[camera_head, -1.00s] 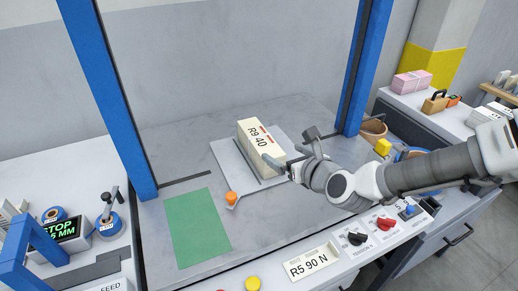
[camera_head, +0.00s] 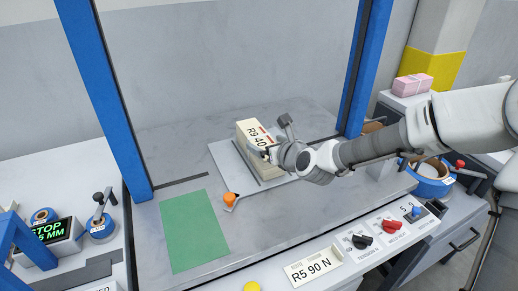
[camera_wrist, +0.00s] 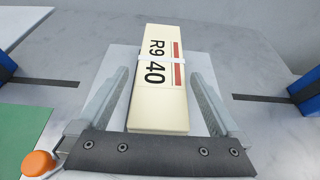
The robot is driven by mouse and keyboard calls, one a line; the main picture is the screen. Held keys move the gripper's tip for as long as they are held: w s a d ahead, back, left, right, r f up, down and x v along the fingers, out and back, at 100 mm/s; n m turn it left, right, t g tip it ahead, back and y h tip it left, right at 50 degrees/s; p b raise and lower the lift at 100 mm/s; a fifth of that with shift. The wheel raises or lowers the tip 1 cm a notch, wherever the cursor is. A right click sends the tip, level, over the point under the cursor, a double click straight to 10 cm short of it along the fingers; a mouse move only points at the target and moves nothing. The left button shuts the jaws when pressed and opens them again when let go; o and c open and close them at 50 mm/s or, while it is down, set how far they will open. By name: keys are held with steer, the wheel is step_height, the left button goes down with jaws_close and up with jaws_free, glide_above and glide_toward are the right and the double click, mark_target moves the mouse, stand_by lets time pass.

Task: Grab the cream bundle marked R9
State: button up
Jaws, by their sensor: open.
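The cream bundle marked R9 40 (camera_head: 251,135) stands on a pale grey plate (camera_head: 222,152) in the middle of the work surface. It has red marks and a pale band. In the wrist view the bundle (camera_wrist: 160,95) lies between the two fingers of my gripper (camera_wrist: 160,88), which is open, with a gap visible on each side. In the head view my gripper (camera_head: 262,152) is at the near right side of the bundle and hides part of it.
An orange knob (camera_head: 230,199) stands near the plate's front left. A green mat (camera_head: 195,230) lies further left. Blue posts (camera_head: 112,110) rise at both sides. A control panel with knobs (camera_head: 392,222) and a label reading R5 90 N (camera_head: 313,266) run along the front.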

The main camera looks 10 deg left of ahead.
mark_target(262, 141)
steer(key=shift+b+x, duration=0.4)
steer(key=shift+x, duration=1.65)
jaws_close()
steer(key=shift+w+r, duration=0.15)
steer(key=shift+r, duration=0.05)
